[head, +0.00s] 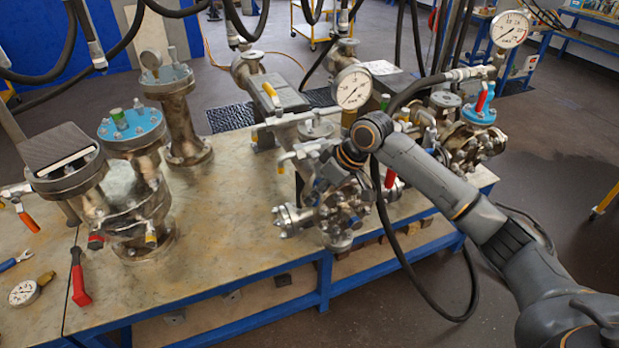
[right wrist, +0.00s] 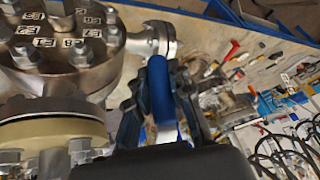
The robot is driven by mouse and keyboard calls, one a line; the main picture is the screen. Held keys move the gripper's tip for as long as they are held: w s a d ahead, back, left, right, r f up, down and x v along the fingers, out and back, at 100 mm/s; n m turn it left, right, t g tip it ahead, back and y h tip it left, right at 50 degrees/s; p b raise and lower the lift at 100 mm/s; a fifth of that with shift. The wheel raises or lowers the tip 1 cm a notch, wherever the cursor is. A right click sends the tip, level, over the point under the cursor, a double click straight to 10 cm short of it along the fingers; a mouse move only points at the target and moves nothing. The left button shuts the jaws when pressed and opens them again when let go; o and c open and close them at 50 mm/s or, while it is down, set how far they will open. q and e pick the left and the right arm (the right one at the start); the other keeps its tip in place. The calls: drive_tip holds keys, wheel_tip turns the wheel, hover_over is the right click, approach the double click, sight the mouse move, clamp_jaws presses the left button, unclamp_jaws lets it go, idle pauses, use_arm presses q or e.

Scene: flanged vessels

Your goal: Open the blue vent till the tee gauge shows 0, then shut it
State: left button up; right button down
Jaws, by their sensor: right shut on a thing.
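My right gripper (head: 326,178) reaches in from the right to the middle vessel assembly (head: 340,212). In the right wrist view, my right gripper (right wrist: 164,78) has its fingers on both sides of a blue lever handle (right wrist: 158,88) and is shut on it. This looks like the blue vent's handle; its valve body is mostly hidden by the gripper. A round white gauge (head: 353,88) stands upright behind my right wrist. A second white gauge (head: 509,28) stands at the far right. I cannot tell which is the tee gauge, and the needles are too small to read. My left gripper is out of view.
A flanged vessel with a blue top (head: 133,126) stands left on the workbench (head: 215,245). A red-handled tool (head: 78,280) and a loose gauge (head: 24,292) lie at the front left. Black hoses hang overhead. Bare bench lies between the left and middle vessels.

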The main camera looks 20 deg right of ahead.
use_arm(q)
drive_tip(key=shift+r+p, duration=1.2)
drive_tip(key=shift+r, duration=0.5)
use_arm(e)
drive_tip(key=shift+d+h, duration=0.7)
drive_tip(key=shift+h, duration=0.3)
drive_tip(key=shift+f, duration=0.1)
drive_tip(key=c, duration=1.2)
unclamp_jaws()
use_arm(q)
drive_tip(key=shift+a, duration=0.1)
use_arm(e)
drive_tip(key=v, duration=1.2)
drive_tip(key=shift+d, duration=0.15)
